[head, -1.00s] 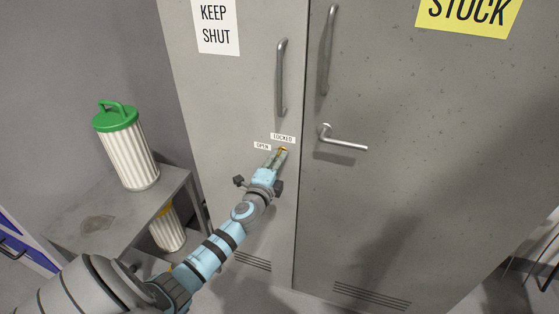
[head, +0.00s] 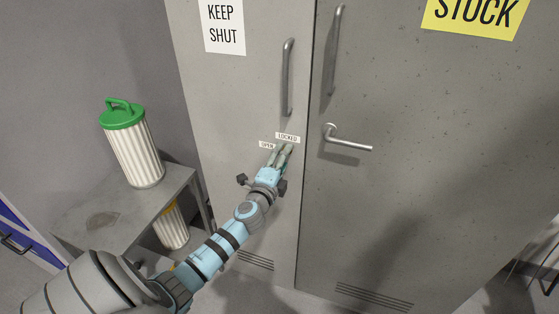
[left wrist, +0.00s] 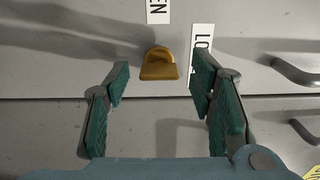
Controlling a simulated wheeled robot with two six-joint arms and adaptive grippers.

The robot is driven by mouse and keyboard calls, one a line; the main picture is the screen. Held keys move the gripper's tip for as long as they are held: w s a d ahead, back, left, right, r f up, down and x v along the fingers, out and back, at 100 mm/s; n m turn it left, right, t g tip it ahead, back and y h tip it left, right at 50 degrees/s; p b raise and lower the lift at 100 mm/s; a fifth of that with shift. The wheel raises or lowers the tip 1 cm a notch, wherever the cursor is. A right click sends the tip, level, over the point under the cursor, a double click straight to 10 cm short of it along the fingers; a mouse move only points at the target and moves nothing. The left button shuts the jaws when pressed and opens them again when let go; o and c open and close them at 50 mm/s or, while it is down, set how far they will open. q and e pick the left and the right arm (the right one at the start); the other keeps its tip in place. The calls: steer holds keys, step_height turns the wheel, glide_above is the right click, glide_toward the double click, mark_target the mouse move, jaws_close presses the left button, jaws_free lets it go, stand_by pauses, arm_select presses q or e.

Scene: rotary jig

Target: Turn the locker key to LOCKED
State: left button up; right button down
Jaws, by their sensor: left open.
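The brass key (left wrist: 159,64) sits in the locker door and shows in the left wrist view. There it lies between the fingertips of my left gripper, with a gap on each side. In the head view my left gripper (head: 281,151) is open at the lock, its fingers apart and hiding the key. The LOCKED label (head: 287,137) is just above the fingertips, and the OPEN label (head: 267,145) is to their left. In the left wrist view the right-hand finger partly covers the LOCKED label (left wrist: 201,36); the OPEN label (left wrist: 158,10) is above the key. My right gripper is out of view.
The left locker door carries a vertical bar handle (head: 288,78) above the lock. A lever handle (head: 346,140) sticks out from the right door.

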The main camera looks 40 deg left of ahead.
arm_select(q)
steer(key=v, duration=1.1)
steer(key=shift+s, duration=0.3)
steer(key=shift+d+r, duration=0.1)
steer(key=shift+d, duration=0.1)
steer(key=s+a+f+n+g+h, duration=0.1)
steer(key=s+f+n+g, duration=0.25)
steer(key=f, duration=0.65)
steer(key=s+f+n+g, duration=0.2)
steer(key=s+f, duration=0.2)
steer(key=f, duration=0.7)
steer(key=s+a+f+n+g+h, duration=0.1)
steer(key=s+f+n+g, duration=0.2)
steer(key=f, duration=0.7)
steer(key=s+d+f+n+g+h, duration=0.1)
steer(key=s+d+f, duration=0.3)
steer(key=s, duration=0.5)
steer(key=s+d+f+n+g+h, duration=0.1)
steer(key=s+d+f+n+g, duration=0.1)
steer(key=s+d+f+g, duration=0.2)
steer(key=s+d+f+n+g+h, duration=0.1)
steer(key=s+d+f, duration=0.4)
steer(key=s, duration=1)
step_height(320, 180, down, 4)
steer(key=shift+d+r+n+g, duration=0.1)
steer(key=shift+d+n+g, duration=0.05)
steer(key=shift+n+g, duration=0.6)
steer(key=shift+s, duration=0.15)
